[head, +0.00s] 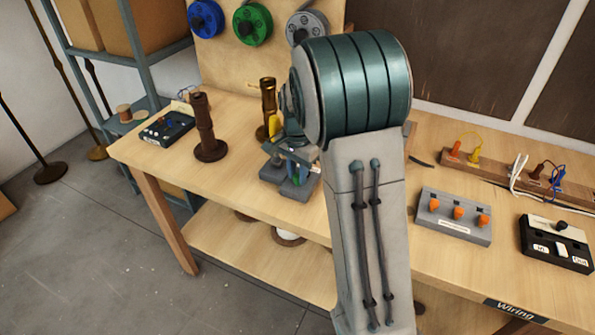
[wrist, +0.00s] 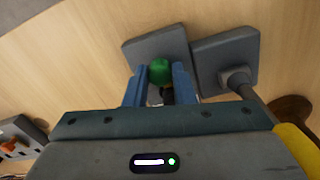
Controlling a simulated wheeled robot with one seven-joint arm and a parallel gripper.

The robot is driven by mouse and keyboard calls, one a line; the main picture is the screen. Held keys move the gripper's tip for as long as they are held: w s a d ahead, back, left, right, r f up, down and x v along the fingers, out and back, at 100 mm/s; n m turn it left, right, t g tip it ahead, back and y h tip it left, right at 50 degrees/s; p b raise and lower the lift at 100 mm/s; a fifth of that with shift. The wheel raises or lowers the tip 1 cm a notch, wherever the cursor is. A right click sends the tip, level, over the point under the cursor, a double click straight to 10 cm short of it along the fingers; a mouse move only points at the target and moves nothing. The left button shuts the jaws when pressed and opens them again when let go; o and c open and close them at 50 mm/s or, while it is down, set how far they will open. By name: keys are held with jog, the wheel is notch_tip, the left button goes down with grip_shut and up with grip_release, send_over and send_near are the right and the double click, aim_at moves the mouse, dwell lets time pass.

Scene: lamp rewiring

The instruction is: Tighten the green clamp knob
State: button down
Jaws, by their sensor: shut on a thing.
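The green clamp knob (wrist: 160,71) shows in the wrist view between the two blue fingers of my gripper (wrist: 159,82). The fingers are shut on its sides. Grey clamp blocks (wrist: 152,46) lie around it, with a second grey block (wrist: 222,52) to the right. In the head view my gripper (head: 291,158) is at the grey clamp (head: 298,189) near the table's front edge.
A dark brown lamp post (head: 206,128) and a brass one (head: 268,103) stand on the table (head: 235,180) left of my arm. A black box (head: 166,128) is at far left. A grey box with orange knobs (head: 454,215) and a black switch box (head: 556,243) lie right.

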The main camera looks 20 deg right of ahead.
aim_at(297, 175)
jog(key=c, duration=1.2)
grip_release()
notch_tip(297, 175, up, 14)
jog(key=s+f+n+t, duration=0.1)
jog(key=s+f+n, duration=0.1)
jog(key=s, duration=0.6)
jog(key=s+a+f+n+t, duration=0.1)
jog(key=s+n, duration=0.4)
jog(key=s, duration=0.3)
jog(key=s+f+n+t, duration=0.1)
jog(key=s+n, duration=0.3)
jog(key=s, duration=0.4)
jog(key=shift+a+f, duration=0.35)
jog(key=shift+f, duration=0.45)
